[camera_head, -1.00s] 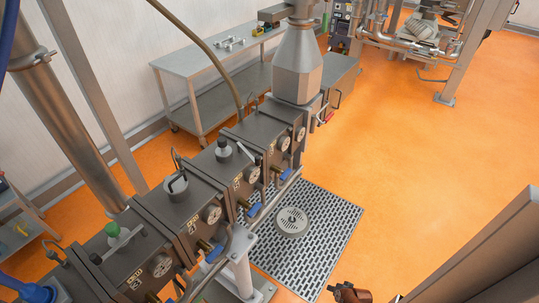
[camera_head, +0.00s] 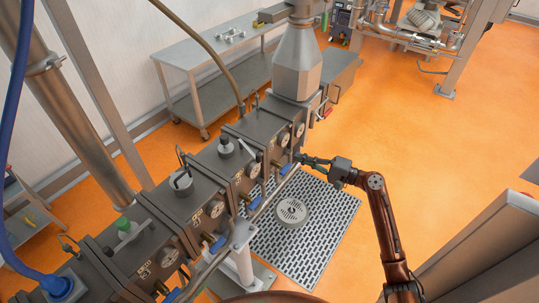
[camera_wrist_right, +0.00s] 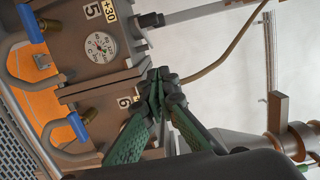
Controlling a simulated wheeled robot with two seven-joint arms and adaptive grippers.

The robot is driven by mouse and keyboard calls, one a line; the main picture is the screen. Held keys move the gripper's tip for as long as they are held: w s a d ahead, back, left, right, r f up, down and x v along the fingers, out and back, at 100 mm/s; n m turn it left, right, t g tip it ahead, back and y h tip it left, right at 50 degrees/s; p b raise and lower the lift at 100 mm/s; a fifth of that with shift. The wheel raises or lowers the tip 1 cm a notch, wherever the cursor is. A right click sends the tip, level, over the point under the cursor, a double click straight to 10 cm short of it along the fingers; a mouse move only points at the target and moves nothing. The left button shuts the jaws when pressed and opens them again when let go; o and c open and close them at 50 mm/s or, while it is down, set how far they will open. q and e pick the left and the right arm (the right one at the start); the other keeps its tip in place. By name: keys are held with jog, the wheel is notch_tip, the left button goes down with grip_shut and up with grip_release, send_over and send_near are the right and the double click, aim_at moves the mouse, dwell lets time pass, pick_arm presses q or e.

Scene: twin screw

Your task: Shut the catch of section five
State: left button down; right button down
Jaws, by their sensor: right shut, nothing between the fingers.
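Section five (camera_wrist_right: 70,40) of the barrel shows in the right wrist view, with its "5" and "+30" labels and a round dial. A dark block with a silver bar (camera_wrist_right: 150,20), apparently its catch, stands out from its upper edge; I cannot tell how far it is open. A similar lever (camera_head: 250,149) stands on the barrel top in the head view. My right gripper (camera_head: 302,159), with green fingers, is shut and empty beside the hopper-end sections. In the wrist view its fingertips (camera_wrist_right: 160,82) are in front of section six, apart from the block. My left gripper is out of view.
Blue-handled valves (camera_head: 255,203) and a pipe run along the barrel's front. The steel hopper (camera_head: 297,70) rises at the barrel's far end. A floor grate (camera_head: 300,250) lies below. Orange floor (camera_head: 425,150) is open to the right.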

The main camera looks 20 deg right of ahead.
jog(key=w+a+p, duration=0.4)
jog(key=a+p, duration=0.1)
jog(key=a, duration=0.5)
jog(key=shift+w+a, duration=0.35)
jog(key=shift+f, duration=0.1)
jog(key=shift+a, duration=0.15)
